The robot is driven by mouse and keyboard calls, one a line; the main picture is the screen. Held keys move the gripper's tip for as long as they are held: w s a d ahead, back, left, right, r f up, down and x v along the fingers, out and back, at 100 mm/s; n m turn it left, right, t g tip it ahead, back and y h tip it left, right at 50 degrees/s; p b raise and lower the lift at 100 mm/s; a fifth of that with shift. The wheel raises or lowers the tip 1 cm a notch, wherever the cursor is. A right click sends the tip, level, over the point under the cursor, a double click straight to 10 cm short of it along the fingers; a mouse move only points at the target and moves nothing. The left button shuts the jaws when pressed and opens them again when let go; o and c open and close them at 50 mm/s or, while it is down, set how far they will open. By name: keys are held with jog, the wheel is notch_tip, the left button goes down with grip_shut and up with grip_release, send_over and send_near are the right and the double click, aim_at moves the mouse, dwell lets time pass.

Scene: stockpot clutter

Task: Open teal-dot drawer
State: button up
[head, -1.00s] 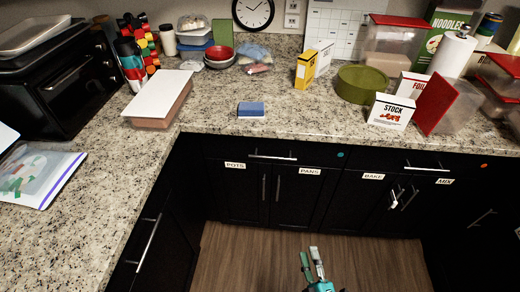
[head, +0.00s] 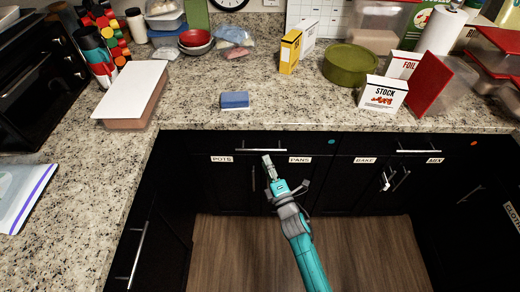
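The teal dot (head: 331,141) is on the right end of the black drawer front (head: 215,141) under the counter, above the POTS and PANS doors. Its long silver bar handle (head: 245,149) runs level across the front, and the drawer looks shut. My gripper (head: 266,158) is at the end of my teal arm, with its fingertips just below the handle in the picture. Whether they touch the handle cannot be told. The fingers are seen nearly edge-on and small, so their opening is unclear.
A drawer with an orange dot (head: 474,143) is to the right. Below are cupboard doors with upright handles. A blue sponge-like block (head: 235,100), a STOCK box (head: 383,95) and a green round container (head: 350,64) stand on the counter (head: 290,110). The wooden floor (head: 370,250) is clear.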

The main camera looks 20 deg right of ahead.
aim_at(261, 150)
jog(key=shift+x, duration=3.1)
grip_shut()
